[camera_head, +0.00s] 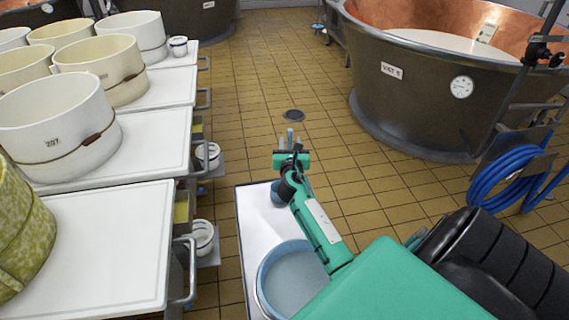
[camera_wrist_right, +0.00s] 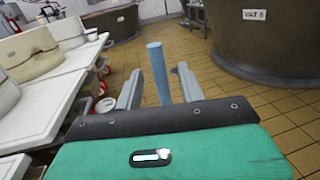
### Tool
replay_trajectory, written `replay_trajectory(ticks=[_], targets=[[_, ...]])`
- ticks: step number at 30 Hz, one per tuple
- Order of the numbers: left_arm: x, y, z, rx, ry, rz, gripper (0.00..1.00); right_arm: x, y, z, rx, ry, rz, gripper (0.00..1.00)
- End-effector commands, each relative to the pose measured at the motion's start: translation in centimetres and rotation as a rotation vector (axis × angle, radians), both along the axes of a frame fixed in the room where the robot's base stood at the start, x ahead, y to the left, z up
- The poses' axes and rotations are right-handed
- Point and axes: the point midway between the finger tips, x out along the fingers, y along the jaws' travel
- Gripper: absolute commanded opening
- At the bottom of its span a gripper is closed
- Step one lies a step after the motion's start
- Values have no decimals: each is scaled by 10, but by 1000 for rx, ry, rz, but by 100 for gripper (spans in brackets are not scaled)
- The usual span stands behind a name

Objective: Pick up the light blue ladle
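The light blue ladle shows as an upright straight handle in the right wrist view (camera_wrist_right: 158,72); its top also shows in the head view (camera_head: 290,136). My right gripper (camera_wrist_right: 159,86) is open, with one finger on each side of the handle and a gap visible on both sides. In the head view my right gripper (camera_head: 290,143) is above the far end of a white cart. A small blue rounded piece (camera_head: 277,194) shows below it, partly hidden by my arm; I cannot tell whether it is the ladle's bowl. My left gripper is not in view.
The white cart (camera_head: 252,222) holds a large light blue bucket (camera_head: 292,278), partly behind my arm. White tables with cheese moulds (camera_head: 58,130) line the left. A copper vat (camera_head: 428,95) and a coiled blue hose (camera_head: 503,172) are at right. Tiled floor (camera_head: 262,80) lies open beyond.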

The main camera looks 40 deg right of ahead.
Motion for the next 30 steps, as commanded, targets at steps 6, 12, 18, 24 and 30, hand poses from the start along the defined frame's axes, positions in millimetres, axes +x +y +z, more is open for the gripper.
replay_trajectory(ticks=[6,12,18,24,30], targets=[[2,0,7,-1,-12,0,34,20,-17,0,0,0,-1,39],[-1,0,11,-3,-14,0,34,24,-19,0,0,0,0,39],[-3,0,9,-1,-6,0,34,24,-19,0,0,0,0,20],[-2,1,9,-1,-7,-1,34,24,-19,0,0,0,0,0],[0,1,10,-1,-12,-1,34,23,-19,1,0,0,0,0]])
